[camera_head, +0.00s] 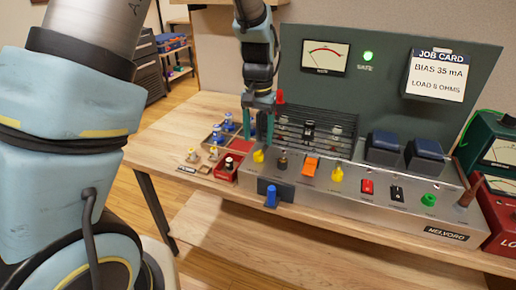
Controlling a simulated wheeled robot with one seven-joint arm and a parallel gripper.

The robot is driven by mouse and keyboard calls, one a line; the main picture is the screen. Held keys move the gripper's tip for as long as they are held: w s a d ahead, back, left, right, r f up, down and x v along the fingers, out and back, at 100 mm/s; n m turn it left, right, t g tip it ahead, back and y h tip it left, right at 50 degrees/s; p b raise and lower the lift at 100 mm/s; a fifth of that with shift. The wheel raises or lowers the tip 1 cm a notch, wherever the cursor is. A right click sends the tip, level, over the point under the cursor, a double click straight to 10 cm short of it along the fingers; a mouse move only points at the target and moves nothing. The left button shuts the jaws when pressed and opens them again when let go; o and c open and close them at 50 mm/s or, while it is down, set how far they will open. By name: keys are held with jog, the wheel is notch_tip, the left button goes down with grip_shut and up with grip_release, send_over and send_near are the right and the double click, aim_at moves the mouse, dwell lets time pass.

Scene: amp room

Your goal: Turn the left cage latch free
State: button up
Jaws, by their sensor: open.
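The cage (338,135) of dark horizontal bars stands on the back of the grey amp chassis (300,190), with tubes behind the bars. A small red piece (280,97) shows at the cage's upper left corner, close beside my gripper; it may be the left latch, but I cannot tell its shape or setting. My gripper (258,130) points down at the cage's left end, with its two green fingers apart. I see nothing clearly between them. The fingers hide part of the cage's left edge, and I cannot tell whether they touch it.
Yellow, orange, red and green controls line the chassis, with a blue-handled switch (271,196) at its front. A parts tray (225,140) and red box (226,166) lie left. A meter panel (380,85) rises behind. The bench (160,135) is clear at far left.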

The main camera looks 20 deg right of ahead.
aim_at(258, 152)
jog(key=shift+f+p, duration=0.35)
jog(key=shift+f, duration=2.35)
jog(key=shift+c, duration=0.4)
grip_shut()
